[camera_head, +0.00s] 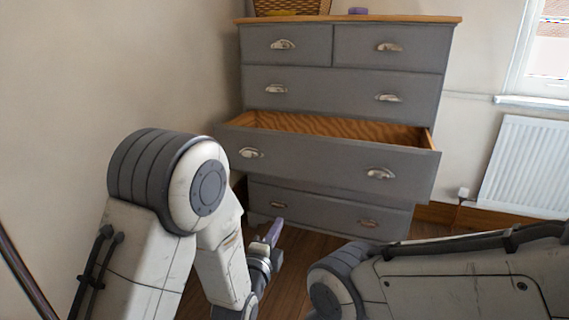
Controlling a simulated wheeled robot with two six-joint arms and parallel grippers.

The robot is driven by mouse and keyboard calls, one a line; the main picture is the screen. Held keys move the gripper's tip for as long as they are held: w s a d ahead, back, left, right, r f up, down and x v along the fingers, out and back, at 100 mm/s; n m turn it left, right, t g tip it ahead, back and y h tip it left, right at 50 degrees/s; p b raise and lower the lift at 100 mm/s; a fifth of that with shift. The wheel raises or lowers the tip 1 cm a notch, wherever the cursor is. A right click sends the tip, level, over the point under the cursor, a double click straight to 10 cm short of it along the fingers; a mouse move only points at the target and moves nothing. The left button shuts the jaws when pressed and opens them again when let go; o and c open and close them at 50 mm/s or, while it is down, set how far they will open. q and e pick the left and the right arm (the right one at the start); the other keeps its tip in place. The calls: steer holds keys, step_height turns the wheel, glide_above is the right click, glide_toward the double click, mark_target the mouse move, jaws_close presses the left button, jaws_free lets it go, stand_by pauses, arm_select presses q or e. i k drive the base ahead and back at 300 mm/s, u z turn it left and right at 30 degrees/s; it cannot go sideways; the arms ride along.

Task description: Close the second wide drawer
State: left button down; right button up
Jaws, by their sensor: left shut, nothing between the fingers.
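A grey chest of drawers (448,60) with a wooden top stands against the back wall. Its second wide drawer (318,165) is pulled well out, showing an orange-brown wooden inside that looks empty. That drawer has two silver cup handles, a left one (250,153) and a right one (380,173). The other drawers look shut. My left gripper (275,232) is shut and empty, low in front of the bottom drawer (328,212) and below the open drawer's front. It looks apart from the chest. My right arm comes in from the right; its gripper is out of view.
A wicker basket (292,7) and a small purple object (358,11) sit on the chest's top. A white radiator (530,168) and a window are at the right. A plain wall is close on the left. Wooden floor (290,270) shows between my arms.

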mark_target(322, 151)
steer(key=u, duration=0.45)
steer(key=i, duration=1)
steer(key=z, duration=0.6)
